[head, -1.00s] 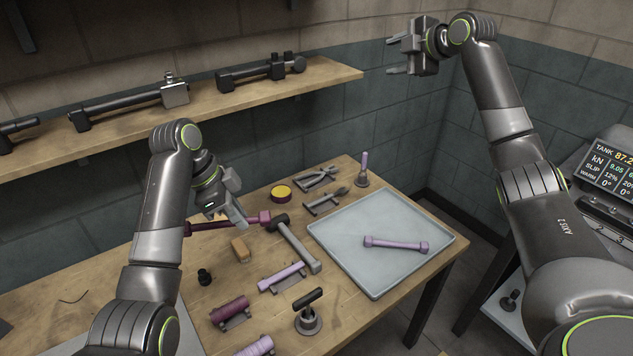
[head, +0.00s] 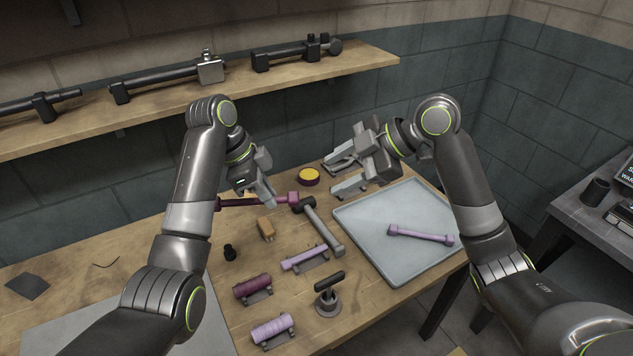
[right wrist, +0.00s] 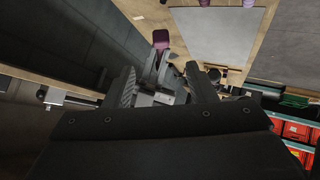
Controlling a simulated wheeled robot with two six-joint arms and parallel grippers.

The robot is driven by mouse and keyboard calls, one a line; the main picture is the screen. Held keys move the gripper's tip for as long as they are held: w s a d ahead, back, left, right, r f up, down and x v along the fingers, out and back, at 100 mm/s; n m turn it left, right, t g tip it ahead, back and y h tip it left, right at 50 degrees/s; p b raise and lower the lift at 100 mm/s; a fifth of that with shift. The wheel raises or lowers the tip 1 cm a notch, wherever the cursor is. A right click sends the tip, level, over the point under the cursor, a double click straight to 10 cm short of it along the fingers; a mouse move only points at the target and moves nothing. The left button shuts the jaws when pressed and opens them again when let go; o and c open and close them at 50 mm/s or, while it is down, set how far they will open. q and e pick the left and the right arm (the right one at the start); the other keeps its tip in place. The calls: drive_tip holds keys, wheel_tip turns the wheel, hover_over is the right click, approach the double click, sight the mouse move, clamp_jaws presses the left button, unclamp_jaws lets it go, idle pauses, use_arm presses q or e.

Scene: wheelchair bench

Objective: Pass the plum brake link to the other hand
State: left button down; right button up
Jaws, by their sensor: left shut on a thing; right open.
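The plum brake link (head: 281,200) is a dark plum bar with a blockier right end. My left gripper (head: 268,198) is shut on it and holds it roughly level above the back of the bench; the fingers hide part of the bar. My right gripper (head: 333,181) is open and empty, to the right of the link's right end and apart from it, with its fingers pointing left. In the right wrist view a plum block (right wrist: 161,40), apparently the link's end, shows beyond the open fingers, near grey gripper parts.
A pale tray (head: 376,238) with a lavender link (head: 420,235) lies below my right gripper. A hammer (head: 320,225), a yellow-topped tin (head: 309,177), a tan block (head: 266,229), a lavender link on a stand (head: 303,257) and spools (head: 253,287) crowd the bench. A shelf (head: 235,88) runs behind.

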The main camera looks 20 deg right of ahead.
sight(292, 198)
drive_tip(key=x, duration=1)
drive_tip(key=shift+w+a+f, duration=0.2)
drive_tip(key=shift+a, duration=0.05)
drive_tip(key=c, duration=0.9)
use_arm(q)
drive_tip(key=c, duration=1.8)
unclamp_jaws()
use_arm(e)
clamp_jaws()
use_arm(q)
drive_tip(key=o, duration=0.4)
drive_tip(key=shift+o, duration=0.2)
